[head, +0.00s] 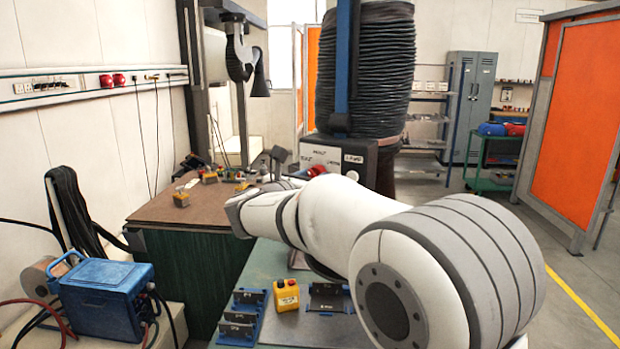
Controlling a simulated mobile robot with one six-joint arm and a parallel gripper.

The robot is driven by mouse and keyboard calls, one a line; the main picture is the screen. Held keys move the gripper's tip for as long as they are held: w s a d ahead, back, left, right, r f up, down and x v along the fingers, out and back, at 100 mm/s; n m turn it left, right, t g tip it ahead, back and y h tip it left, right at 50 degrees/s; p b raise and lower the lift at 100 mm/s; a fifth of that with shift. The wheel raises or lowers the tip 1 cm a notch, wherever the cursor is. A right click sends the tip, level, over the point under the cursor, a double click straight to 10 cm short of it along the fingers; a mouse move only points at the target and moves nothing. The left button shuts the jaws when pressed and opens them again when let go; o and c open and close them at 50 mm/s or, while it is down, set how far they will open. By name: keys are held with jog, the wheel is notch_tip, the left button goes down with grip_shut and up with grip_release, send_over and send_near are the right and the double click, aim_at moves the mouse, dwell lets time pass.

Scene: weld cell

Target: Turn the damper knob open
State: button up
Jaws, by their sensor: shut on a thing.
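A control box (345,152) with white label plates stands in the middle of the head view, in front of a thick dark ribbed hose. A red knob-like part (317,170) shows at its lower front, just above my white arm. I cannot tell whether this is the damper knob or how far it is turned. My arm reaches from the lower right toward the box, and its wrist bends at the left, near the brown bench top. My gripper's fingers cannot be made out; the arm hides the area below the box.
A brown-topped bench (165,210) with small yellow-based items stands at the left. A blue welding unit (105,298) sits lower left. A yellow button box (286,295) and dark brackets lie on the green table. An orange screen (575,120) stands right; floor beside it is clear.

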jog(key=shift+a, duration=0.15)
jog(key=shift+c, duration=0.5)
jog(key=shift+f+m+b, duration=0.15)
jog(key=shift+m+b, duration=0.25)
jog(key=shift+b, duration=0.25)
jog(key=shift+m+b, duration=8.6)
jog(key=shift+b, duration=0.65)
